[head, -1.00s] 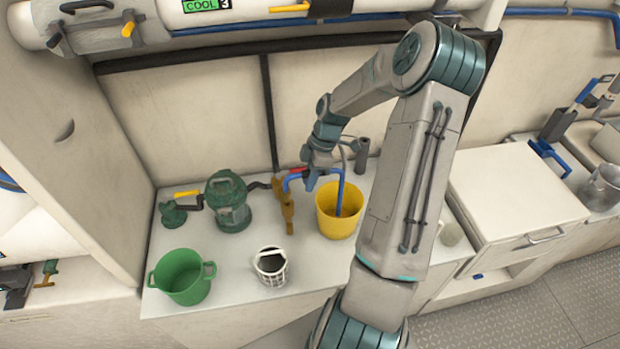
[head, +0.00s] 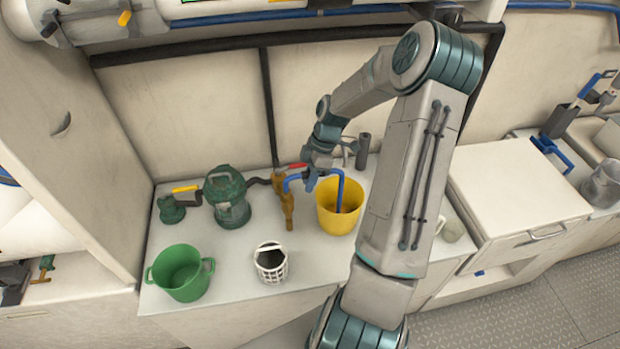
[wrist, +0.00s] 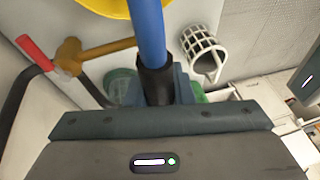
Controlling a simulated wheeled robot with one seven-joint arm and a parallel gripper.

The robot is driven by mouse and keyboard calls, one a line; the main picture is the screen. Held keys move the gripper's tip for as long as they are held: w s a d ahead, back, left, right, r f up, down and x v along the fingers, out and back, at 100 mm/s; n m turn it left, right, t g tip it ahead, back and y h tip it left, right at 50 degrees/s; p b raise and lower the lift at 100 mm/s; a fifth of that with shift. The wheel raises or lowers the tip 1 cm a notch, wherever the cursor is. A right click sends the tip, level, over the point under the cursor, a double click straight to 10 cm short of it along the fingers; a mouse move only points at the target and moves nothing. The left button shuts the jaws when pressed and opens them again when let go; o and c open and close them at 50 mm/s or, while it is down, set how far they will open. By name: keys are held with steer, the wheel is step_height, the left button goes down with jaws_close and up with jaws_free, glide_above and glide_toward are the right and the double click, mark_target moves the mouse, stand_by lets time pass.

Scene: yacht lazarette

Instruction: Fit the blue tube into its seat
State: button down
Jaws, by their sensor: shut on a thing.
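The blue tube (head: 340,188) is a bent pipe. In the head view, one leg goes down inside a yellow bucket (head: 326,218), and its other end reaches left beside a brass valve fitting (head: 287,205) with a red handle. My gripper (head: 313,182) is shut on the tube's upper run, left of the bucket and above the bench. In the wrist view, the blue tube (wrist: 148,30) runs into a black sleeve (wrist: 157,82) between the fingers. The brass fitting (wrist: 95,50) is at left there. I cannot tell which part is the seat, nor whether the tube's left end touches the fitting.
A green hand pump (head: 228,200) joins the fitting by a black hose. A green pot (head: 180,275) and a white basket (head: 271,262) stand at the bench front. A dark cylinder (head: 363,152) stands behind the bucket. Bench between pot and fitting is bare.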

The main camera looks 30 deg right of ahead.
steer(key=shift+f+b, duration=0.75)
steer(key=shift+f, duration=0.4)
steer(key=c, duration=1.2)
jaws_free()
steer(key=shift+o, duration=0.2)
steer(key=b+v, duration=0.1)
steer(key=v, duration=1.3)
steer(key=shift+b, duration=0.35)
